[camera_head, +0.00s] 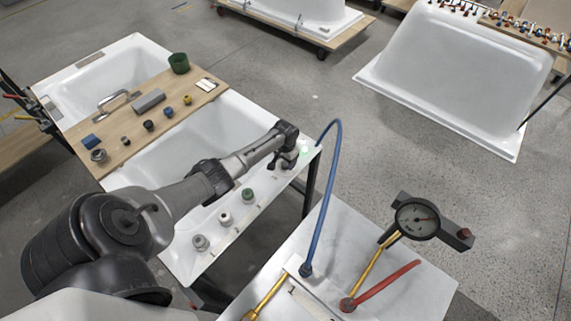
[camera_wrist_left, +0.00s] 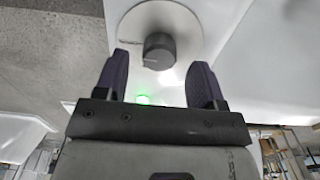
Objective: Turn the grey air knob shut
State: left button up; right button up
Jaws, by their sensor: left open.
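The dark grey knob (camera_wrist_left: 158,50) sits on a round pale plate (camera_wrist_left: 185,28) in the left wrist view. It has a light line on its face, pointing left, and the plate has a small dark mark to its left. My left gripper (camera_wrist_left: 160,72) is open, with its two dark fingers on either side of the knob and gaps to it. In the head view my left gripper (camera_head: 284,161) is over the far right end of the tub's rim, where it mostly hides the knob. My right gripper is not in view.
Green-topped (camera_head: 248,195), pale (camera_head: 225,217) and grey (camera_head: 200,242) fittings stand along the same rim. A wooden board (camera_head: 90,120) with loose parts crosses the tub. A white table (camera_head: 390,285) at right carries a gauge (camera_head: 417,219) and a blue hose (camera_head: 325,200). A green light (camera_wrist_left: 143,99) glows near the knob.

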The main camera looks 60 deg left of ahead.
pick_arm(q)
jog(key=shift+f, duration=0.95)
jog(key=c, duration=0.9)
